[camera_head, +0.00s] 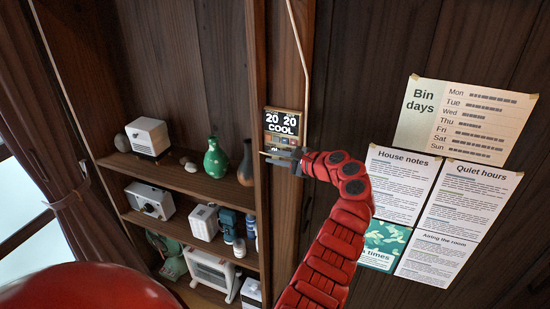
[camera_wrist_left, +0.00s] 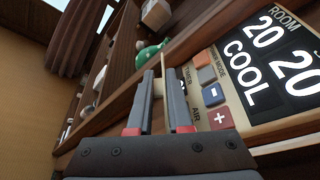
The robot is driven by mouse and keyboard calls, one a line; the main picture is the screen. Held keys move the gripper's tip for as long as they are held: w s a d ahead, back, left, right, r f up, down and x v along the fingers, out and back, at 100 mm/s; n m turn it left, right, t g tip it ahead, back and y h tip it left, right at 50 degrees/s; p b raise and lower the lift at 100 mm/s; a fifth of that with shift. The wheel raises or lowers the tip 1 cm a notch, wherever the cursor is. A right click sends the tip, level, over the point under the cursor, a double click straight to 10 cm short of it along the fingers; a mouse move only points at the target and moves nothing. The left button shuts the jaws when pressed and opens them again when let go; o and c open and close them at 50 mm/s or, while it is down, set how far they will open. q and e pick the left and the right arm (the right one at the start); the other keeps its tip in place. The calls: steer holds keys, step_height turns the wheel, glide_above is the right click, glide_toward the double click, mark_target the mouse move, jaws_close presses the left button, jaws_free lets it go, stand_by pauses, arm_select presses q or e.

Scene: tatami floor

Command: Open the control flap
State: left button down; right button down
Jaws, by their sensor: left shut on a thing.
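The control panel (camera_head: 282,123) is mounted on the dark wooden post, its black screen reading "20 20 COOL". It also shows large in the left wrist view (camera_wrist_left: 262,75), turned sideways, with grey, orange, blue and red buttons uncovered below the screen. The control flap (camera_head: 263,154) shows as a thin pale edge standing out from the panel's lower part. My left gripper (camera_head: 284,158) is at this edge, and in the left wrist view its fingers (camera_wrist_left: 161,78) are shut on the flap. Much of the flap is hidden by the fingers. My right gripper is in neither view.
Wooden shelves (camera_head: 190,178) left of the post hold a green vase (camera_head: 216,160), a dark vase (camera_head: 246,165) and several white appliances. A pale cord (camera_head: 300,50) runs down the post above the panel. Paper notices (camera_head: 465,125) hang on the wall at right.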

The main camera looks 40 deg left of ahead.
arm_select(q)
steer(key=shift+s+f+b, duration=0.1)
steer(key=shift+f+b, duration=0.4)
steer(key=shift+b, duration=0.2)
steer(key=shift+w+a+f+n+y+b, duration=0.15)
steer(key=shift+f+n+y+b, duration=0.7)
steer(key=shift+n+b, duration=2.8)
steer(key=shift+w+d+f+n+y+b, duration=0.1)
steer(key=shift+w+f+n+y+b, duration=0.8)
steer(key=shift+b, duration=4.8)
steer(key=shift+s+a+f+n+y+b, duration=0.1)
steer(key=shift+s+f+n+y+b, duration=0.75)
steer(key=shift+n+b, duration=3.15)
steer(key=shift+w+r+m+y+b, duration=0.4)
steer(key=shift+r+m+b, duration=0.1)
steer(key=shift+m+b, duration=0.2)
steer(key=shift+r, duration=0.1)
steer(key=c, duration=0.9)
jaws_free()
steer(key=shift+w, duration=0.1)
